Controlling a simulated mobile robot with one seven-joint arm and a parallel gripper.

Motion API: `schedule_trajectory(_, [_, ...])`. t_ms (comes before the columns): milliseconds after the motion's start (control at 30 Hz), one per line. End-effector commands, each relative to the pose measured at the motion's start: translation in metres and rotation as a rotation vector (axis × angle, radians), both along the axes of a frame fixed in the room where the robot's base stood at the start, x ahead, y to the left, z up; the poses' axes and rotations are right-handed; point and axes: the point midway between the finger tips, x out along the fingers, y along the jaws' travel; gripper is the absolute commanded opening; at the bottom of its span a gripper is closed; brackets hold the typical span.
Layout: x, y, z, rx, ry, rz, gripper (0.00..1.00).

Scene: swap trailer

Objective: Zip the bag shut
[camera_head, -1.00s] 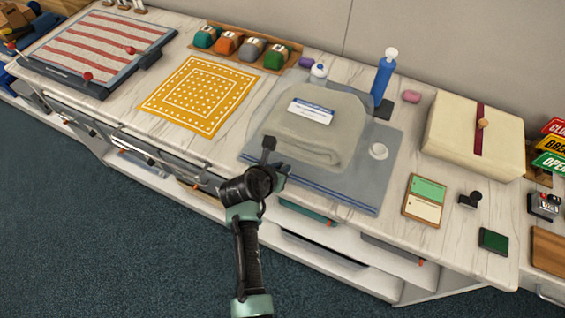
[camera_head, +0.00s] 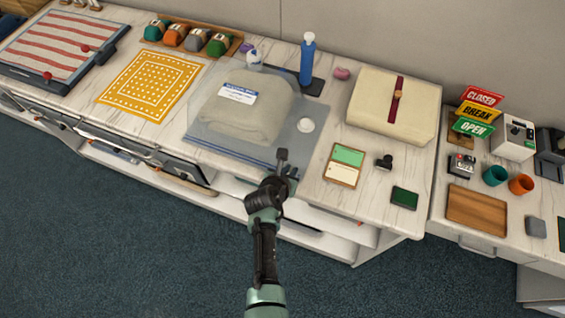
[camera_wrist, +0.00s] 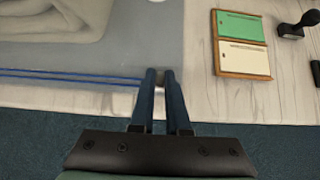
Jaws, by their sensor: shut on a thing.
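The clear bag (camera_head: 285,146) lies flat on the counter with a folded beige towel (camera_head: 250,118) and a white label (camera_head: 238,93) inside it. Its blue zip track (camera_head: 225,154) runs along the front edge. In the wrist view, the two blue zip lines (camera_wrist: 70,76) run left from my fingertips. My gripper (camera_wrist: 160,76) is at the right end of the zip, shut on a small greyish piece, seemingly the zip slider (camera_wrist: 159,79), mostly hidden between the fingers. In the head view, my gripper (camera_head: 291,172) is at the bag's front right corner.
A green and cream card holder (camera_head: 345,164) lies just right of the bag, with a black stamp (camera_head: 384,162) and green pad (camera_head: 404,198) beyond. A blue bottle (camera_head: 307,62) stands behind. A yellow cloth (camera_head: 150,85) lies left. The counter's front edge is close.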

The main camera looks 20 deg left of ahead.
Motion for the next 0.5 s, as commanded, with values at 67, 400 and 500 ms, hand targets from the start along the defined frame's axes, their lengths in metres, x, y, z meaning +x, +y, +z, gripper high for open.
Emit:
schedule_trajectory(67, [0.0001, -0.003, 0.0005, 0.0, 0.0, -0.001, 0.0])
schedule_trajectory(400, [0.0005, -0.0049, -0.0004, -0.002, 0.0, -0.004, 0.0])
schedule_trajectory(500, [0.0005, -0.0049, -0.0004, -0.002, 0.0, -0.004, 0.3])
